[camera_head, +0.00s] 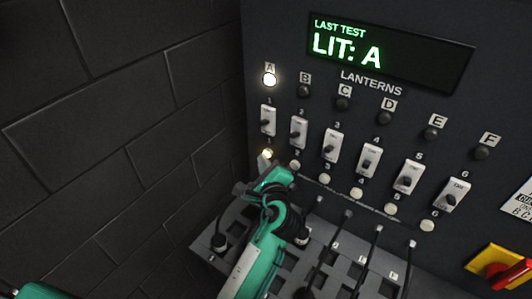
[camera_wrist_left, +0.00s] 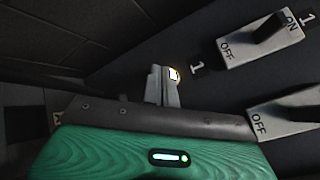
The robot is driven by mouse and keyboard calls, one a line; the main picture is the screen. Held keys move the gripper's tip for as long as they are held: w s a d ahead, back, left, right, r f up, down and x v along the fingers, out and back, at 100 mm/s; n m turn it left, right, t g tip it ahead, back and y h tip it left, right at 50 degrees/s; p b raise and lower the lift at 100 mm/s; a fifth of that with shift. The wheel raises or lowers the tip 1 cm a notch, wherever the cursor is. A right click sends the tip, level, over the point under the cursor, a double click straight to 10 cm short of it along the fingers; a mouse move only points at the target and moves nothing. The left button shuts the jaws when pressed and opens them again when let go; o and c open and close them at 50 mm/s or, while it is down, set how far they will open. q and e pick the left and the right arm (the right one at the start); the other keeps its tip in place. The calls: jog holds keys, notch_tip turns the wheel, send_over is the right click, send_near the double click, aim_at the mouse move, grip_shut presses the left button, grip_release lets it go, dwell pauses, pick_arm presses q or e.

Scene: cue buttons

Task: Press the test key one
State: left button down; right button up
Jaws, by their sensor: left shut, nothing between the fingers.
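Test key one (camera_head: 267,153) is a small round button below switch 1 on the dark panel, and it glows yellow-white. It also shows lit in the left wrist view (camera_wrist_left: 173,74), right at the fingertips. My left gripper (camera_head: 264,164) is shut and empty, its tips at the key; they look to be touching it. The fingers (camera_wrist_left: 164,84) hide part of the key. The display (camera_head: 390,52) reads "LAST TEST LIT: A". Lantern A (camera_head: 270,79) is lit. My right gripper is not in view.
Switch 1 (camera_head: 268,121) sits just above the key. Other switches, unlit lanterns and pale test keys run to the right. Cables with plugs stand on a grey slotted board (camera_head: 325,232) below. A red handle on a yellow plate (camera_head: 492,262) is at lower right. A dark block wall is at left.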

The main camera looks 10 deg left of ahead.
pick_arm(q)
jog(key=shift+s+a, duration=0.1)
jog(key=shift+s, duration=0.25)
jog(key=s+p, duration=0.1)
jog(key=s, duration=0.1)
jog(key=s+a, duration=0.1)
jog(key=s+a+p, duration=0.1)
jog(key=s, duration=0.1)
jog(key=shift+s+p, duration=0.3)
dwell(0.5)
